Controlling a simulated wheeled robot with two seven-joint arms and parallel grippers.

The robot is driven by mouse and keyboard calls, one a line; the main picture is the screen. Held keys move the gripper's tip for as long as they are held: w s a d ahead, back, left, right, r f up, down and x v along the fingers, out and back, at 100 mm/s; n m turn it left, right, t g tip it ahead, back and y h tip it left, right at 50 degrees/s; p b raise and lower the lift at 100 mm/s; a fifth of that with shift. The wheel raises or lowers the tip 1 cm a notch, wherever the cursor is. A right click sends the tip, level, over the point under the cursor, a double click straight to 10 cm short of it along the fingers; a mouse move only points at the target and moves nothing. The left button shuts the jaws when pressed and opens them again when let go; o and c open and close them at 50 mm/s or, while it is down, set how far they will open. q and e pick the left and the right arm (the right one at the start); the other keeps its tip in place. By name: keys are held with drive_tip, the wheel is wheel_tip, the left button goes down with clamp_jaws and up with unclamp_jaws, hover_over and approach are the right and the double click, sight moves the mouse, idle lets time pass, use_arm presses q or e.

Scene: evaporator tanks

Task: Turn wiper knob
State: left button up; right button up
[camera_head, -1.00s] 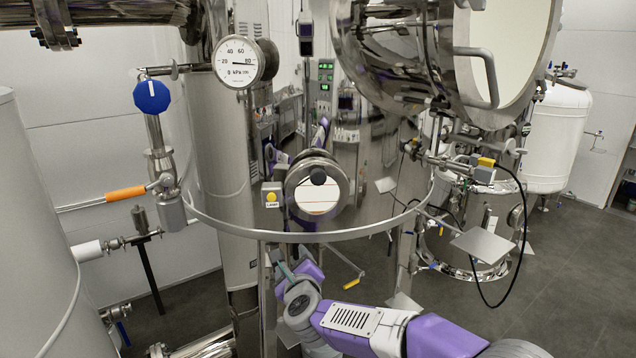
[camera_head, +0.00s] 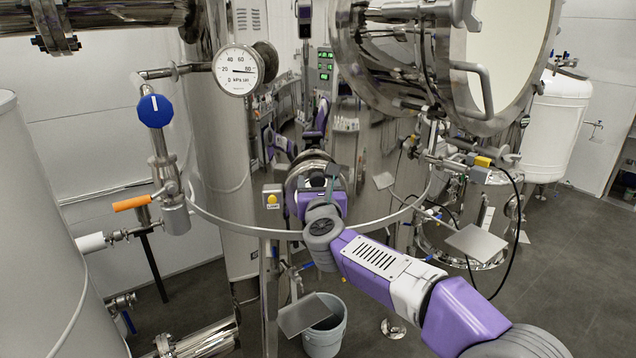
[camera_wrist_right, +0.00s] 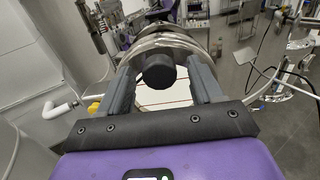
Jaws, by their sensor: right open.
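The wiper knob (camera_wrist_right: 158,72) is a short black cylinder in the middle of the round sight glass. In the right wrist view it lies between the two spread fingers of my right gripper (camera_wrist_right: 164,80), with a gap on each side. The sight glass's metal rim (camera_wrist_right: 165,40) curves behind it. In the head view my right gripper (camera_head: 331,178) is in front of the sight glass (camera_head: 308,163) and covers much of it. The knob cannot be made out there. My left gripper is not in view.
A yellow-buttoned lamp (camera_head: 272,198) sits just left of the sight glass. A metal rail (camera_head: 365,222) curves around the tank below it. A manhole door (camera_head: 505,60) hangs open at upper right. A grey bucket (camera_head: 326,330) stands on the floor below.

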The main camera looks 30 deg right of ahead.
drive_tip(key=shift+c, duration=0.4)
drive_tip(key=c, duration=1)
drive_tip(key=shift+o, duration=0.2)
